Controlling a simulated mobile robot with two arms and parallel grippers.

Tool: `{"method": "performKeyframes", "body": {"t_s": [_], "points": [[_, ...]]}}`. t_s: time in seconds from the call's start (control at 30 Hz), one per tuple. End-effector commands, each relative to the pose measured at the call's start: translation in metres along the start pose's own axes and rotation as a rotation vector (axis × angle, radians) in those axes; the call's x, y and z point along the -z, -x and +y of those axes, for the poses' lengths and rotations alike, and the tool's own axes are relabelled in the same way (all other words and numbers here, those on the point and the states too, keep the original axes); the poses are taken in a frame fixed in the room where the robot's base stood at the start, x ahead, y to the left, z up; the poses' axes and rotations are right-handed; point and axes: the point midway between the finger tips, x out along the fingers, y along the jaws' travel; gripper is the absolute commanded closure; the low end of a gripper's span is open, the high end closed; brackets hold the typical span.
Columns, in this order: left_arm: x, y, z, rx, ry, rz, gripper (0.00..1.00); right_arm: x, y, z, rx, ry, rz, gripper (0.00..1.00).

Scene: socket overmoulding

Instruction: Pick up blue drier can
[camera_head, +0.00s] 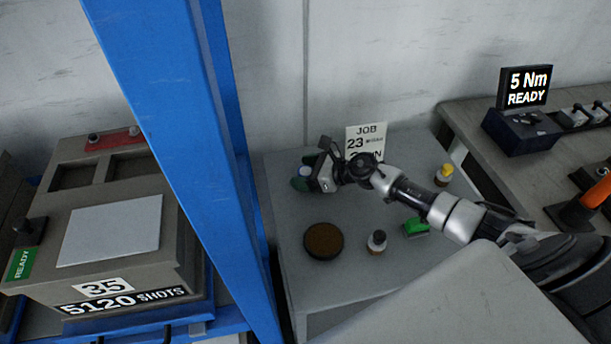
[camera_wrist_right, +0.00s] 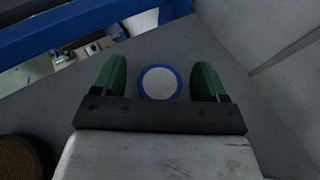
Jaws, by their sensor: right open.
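The blue drier can (camera_wrist_right: 159,83) shows in the right wrist view as a round pale top with a blue rim. It sits between the two green fingers of my right gripper (camera_wrist_right: 158,80), with a gap on each side. In the head view the can (camera_head: 305,171) is a small pale and blue spot at the far left of the grey table, partly hidden by the gripper. My right gripper (camera_head: 304,178) is open around it, reaching in from the right. My left gripper is in neither view.
On the grey table (camera_head: 285,225) stand a round brown-topped dish (camera_head: 323,241), a dark-capped bottle (camera_head: 377,241), a green block (camera_head: 416,227) and a yellow-capped bottle (camera_head: 443,174). A JOB sign (camera_head: 365,140) stands behind. A blue post (camera_head: 190,150) rises left of the table.

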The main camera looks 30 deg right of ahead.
Motion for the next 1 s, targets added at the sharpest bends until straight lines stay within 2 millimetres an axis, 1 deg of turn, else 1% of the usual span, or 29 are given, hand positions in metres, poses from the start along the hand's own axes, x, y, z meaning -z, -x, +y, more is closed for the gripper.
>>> {"method": "performKeyframes", "body": {"t_s": [0.1,0.13,0.4,0.47,0.77,0.87,1.0], "points": [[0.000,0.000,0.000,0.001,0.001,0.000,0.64,0.000,0.000,0.000,0.000,0.000,0.000,0.26],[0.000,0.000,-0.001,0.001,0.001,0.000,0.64,0.000,0.000,0.000,0.000,0.000,0.000,0.29],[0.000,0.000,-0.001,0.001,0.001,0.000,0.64,0.000,0.001,0.000,0.000,0.000,0.000,0.71],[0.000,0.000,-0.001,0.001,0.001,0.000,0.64,0.000,0.001,0.000,0.000,0.000,0.000,0.80],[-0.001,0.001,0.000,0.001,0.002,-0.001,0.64,-0.003,0.002,-0.001,0.001,0.001,-0.001,0.80],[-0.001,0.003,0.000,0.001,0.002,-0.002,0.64,-0.010,0.005,-0.001,0.001,0.004,-0.001,0.80],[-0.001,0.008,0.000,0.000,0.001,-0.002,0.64,-0.029,0.013,-0.001,0.000,0.006,-0.001,0.80]]}}
